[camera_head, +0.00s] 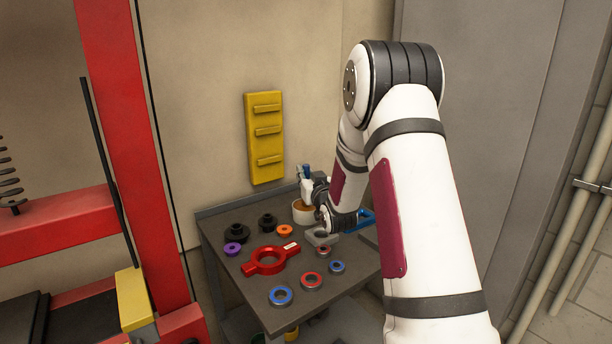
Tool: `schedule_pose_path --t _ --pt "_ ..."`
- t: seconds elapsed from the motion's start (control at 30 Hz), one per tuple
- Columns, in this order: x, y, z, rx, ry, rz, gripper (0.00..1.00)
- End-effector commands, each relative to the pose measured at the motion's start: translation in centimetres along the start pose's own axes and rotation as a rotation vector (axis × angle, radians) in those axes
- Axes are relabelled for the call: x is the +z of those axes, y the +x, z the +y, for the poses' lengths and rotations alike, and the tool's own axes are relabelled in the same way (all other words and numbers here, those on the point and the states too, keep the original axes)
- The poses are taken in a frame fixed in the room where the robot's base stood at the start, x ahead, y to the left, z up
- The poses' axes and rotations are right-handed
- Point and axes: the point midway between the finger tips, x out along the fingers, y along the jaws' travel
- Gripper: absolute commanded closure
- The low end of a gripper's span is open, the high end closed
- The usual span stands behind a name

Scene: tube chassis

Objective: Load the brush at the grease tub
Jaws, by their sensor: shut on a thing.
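The grease tub (302,213) is a small pale tub with an orange-tan side, standing at the back right of the dark bench. My gripper (308,187) is right above the tub, partly hidden by my own wrist. It is shut on the brush, of which a blue handle end (306,170) shows above the fingers. The brush's bristles are hidden, so I cannot tell whether they touch the grease.
The bench (213,222) holds a red two-armed tool (268,261), blue-ringed (281,295) and red-ringed bearings, black, orange and purple rings, a grey block (321,237) and a blue-framed thing (361,219). A yellow rack (264,138) hangs behind; a red frame (130,150) stands left.

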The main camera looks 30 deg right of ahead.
Motion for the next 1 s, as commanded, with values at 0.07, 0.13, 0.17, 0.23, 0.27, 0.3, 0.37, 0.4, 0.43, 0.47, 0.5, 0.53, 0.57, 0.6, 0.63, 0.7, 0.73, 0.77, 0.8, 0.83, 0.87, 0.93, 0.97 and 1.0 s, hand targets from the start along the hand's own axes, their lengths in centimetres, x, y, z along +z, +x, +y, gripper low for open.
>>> schedule_pose_path --t 0.07,0.13,0.17,0.23,0.27,0.3,0.37,0.4,0.43,0.47,0.5,0.53,0.57,0.6,0.63,0.7,0.73,0.77,0.8,0.83,0.87,0.93,0.97,1.0 --pt "0.6 -0.1 0.0 0.001 0.001 -0.013 1.0" --pt "0.5 -0.1 0.0 0.0 0.001 -0.013 1.0" --pt "0.4 -0.1 0.0 0.0 0.001 -0.013 1.0" --pt "0.0 -0.1 0.0 0.0 0.001 -0.013 1.0" --pt "-0.2 -0.1 0.0 0.0 0.001 -0.012 1.0" --pt "-0.6 -0.1 0.0 0.0 0.001 -0.011 1.0" --pt "-1.1 -0.1 0.0 0.0 0.001 -0.009 1.0" --pt "-1.5 -0.1 0.0 0.0 0.001 -0.007 1.0" --pt "-1.8 -0.1 0.0 0.0 0.001 -0.006 1.0" --pt "-2.0 -0.1 0.0 0.0 0.001 -0.006 1.0" --pt "-2.4 -0.1 0.0 0.0 0.001 -0.005 1.0" --pt "-2.6 -0.1 0.0 0.0 0.001 -0.005 1.0" --pt "-2.8 -0.1 0.0 0.0 0.001 -0.005 1.0" --pt "-3.1 -0.1 0.0 0.0 0.001 -0.004 1.0" --pt "-3.3 -0.1 0.0 0.0 0.001 -0.004 1.0" --pt "-3.9 -0.1 0.0 0.0 0.001 -0.003 1.0" --pt "-4.1 -0.1 0.0 0.0 0.001 -0.003 1.0" --pt "-4.3 -0.1 0.0 0.0 0.001 -0.002 1.0" --pt "-4.6 -0.1 0.0 0.0 0.0 -0.002 1.0" --pt "-4.8 -0.1 0.0 0.0 0.0 -0.003 1.0" --pt "-5.1 -0.1 0.0 0.0 0.0 -0.003 1.0" --pt "-5.6 -0.1 0.0 0.0 0.0 -0.002 1.0" --pt "-5.8 -0.1 0.0 0.0 0.0 -0.002 1.0" --pt "-6.1 -0.1 0.0 0.0 0.0 -0.002 1.0"
